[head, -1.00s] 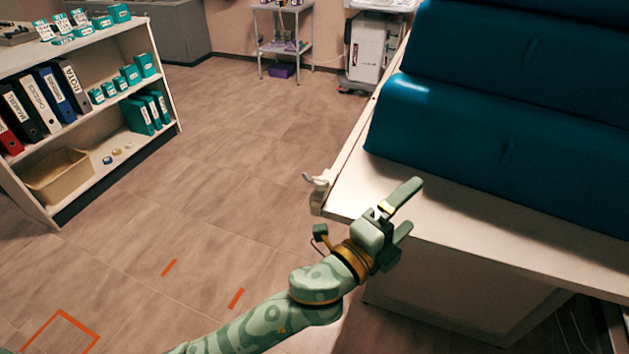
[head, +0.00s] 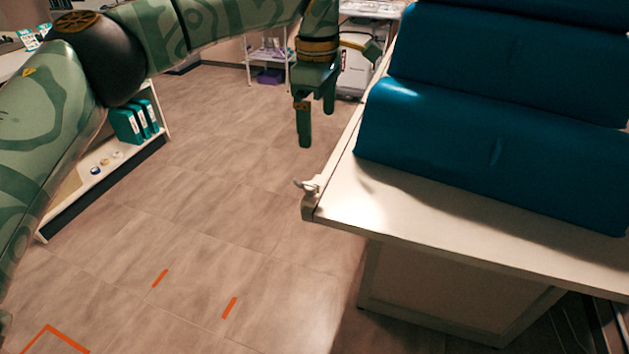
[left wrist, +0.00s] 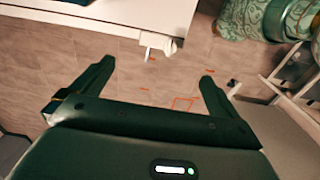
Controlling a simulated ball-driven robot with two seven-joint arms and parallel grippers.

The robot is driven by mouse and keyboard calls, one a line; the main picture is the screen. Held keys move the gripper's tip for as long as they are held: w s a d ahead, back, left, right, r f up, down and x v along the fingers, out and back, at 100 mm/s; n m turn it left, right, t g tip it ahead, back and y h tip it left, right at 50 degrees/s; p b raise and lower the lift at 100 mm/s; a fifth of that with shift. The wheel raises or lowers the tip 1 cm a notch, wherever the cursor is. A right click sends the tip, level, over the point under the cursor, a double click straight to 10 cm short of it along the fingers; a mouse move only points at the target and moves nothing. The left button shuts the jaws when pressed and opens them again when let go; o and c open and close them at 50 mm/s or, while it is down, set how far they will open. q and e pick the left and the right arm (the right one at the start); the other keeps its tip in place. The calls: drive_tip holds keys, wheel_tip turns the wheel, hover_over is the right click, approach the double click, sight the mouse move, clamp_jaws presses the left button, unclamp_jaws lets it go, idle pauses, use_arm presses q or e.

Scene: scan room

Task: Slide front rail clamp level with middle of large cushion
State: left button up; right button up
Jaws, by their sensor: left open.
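A pale rail clamp (head: 309,186) sits on the rail at the near left corner of the white table. It also shows in the left wrist view (left wrist: 160,42), at the table's edge beyond my fingertips. Blue cushions lie on the table; the nearest (head: 480,150) is long, and another (head: 520,65) is behind it. I cannot tell which one is the large cushion. My left gripper (head: 317,125) is open and empty, pointing down left of the table edge, apart from the clamp and farther back than it. My right gripper is in neither view.
The white table (head: 440,220) has a bare strip in front of the cushions. A shelf unit (head: 105,180) with green boxes stands at left, partly hidden by my left arm. A trolley (head: 268,60) stands at the back. The floor between is clear, with orange marks.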

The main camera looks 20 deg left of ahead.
use_arm(q)
drive_tip(key=f+b, duration=0.2)
drive_tip(key=f, duration=0.3)
drive_tip(key=f+b, duration=0.1)
drive_tip(key=f, duration=0.4)
drive_tip(key=f+b, duration=0.2)
drive_tip(key=f, duration=0.3)
drive_tip(key=shift+a+f+b, duration=0.25)
drive_tip(key=shift+f+b, duration=0.05)
drive_tip(key=shift+f, duration=0.1)
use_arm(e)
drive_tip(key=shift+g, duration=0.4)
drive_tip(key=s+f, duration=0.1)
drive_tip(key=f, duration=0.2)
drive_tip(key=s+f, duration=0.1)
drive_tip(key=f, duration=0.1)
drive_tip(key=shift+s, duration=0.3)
